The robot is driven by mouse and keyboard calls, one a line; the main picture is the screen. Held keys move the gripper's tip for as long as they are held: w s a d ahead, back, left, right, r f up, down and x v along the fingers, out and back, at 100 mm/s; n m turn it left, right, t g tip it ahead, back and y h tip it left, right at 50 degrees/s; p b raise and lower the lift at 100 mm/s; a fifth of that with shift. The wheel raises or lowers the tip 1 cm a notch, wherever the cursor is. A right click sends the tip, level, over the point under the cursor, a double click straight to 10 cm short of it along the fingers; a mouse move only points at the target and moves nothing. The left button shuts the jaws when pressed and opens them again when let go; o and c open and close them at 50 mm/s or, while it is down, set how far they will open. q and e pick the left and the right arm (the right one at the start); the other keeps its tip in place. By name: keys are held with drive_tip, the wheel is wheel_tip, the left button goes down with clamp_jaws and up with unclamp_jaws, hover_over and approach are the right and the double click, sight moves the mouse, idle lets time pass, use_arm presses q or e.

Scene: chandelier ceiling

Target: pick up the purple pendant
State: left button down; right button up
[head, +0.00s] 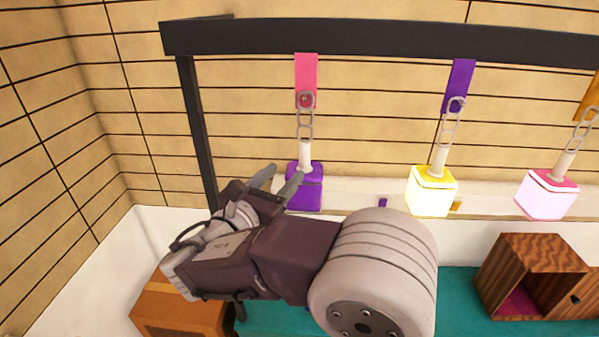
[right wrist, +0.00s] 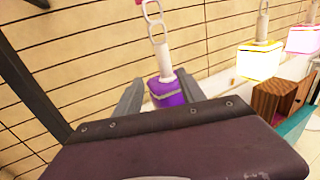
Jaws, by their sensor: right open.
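The purple pendant (head: 305,188) is a purple cube under a white stem, hanging by a chain from a pink strap on the dark bar. It also shows in the right wrist view (right wrist: 165,92), beyond my fingers. My right gripper (head: 283,180) is open, its fingertips close to the left side of the purple cube in the head view. In the right wrist view the cube appears between the two finger tips. I cannot tell whether they touch it. My left gripper is not in view.
A dark frame bar (head: 380,40) crosses the top, with a post (head: 195,130) at left. A glowing yellow pendant (head: 432,190) and a glowing pink pendant (head: 547,193) hang to the right. A wooden box (head: 530,275) and an orange-brown box (head: 180,312) stand below.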

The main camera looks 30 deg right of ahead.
sight(302, 161)
drive_tip(key=x, duration=0.1)
drive_tip(key=p+x, duration=0.1)
drive_tip(key=x, duration=0.1)
drive_tip(key=shift+s+d, duration=0.2)
drive_tip(key=shift+s, duration=0.1)
drive_tip(key=shift+w+d+r+p, duration=0.1)
drive_tip(key=shift+w+d+p, duration=0.15)
drive_tip(key=shift+p, duration=0.15)
drive_tip(key=shift+a, duration=0.25)
drive_tip(key=p+x, duration=0.1)
drive_tip(key=x, duration=0.1)
drive_tip(key=p+x, duration=0.1)
drive_tip(key=x, duration=0.1)
drive_tip(key=p+x, duration=0.1)
drive_tip(key=x, duration=0.1)
drive_tip(key=shift+s+d+f, duration=0.2)
drive_tip(key=shift+s, duration=0.2)
drive_tip(key=shift+w+d+f, duration=0.1)
drive_tip(key=shift+a, duration=0.25)
drive_tip(key=shift+c, duration=0.4)
drive_tip(key=shift+a, duration=0.1)
clamp_jaws()
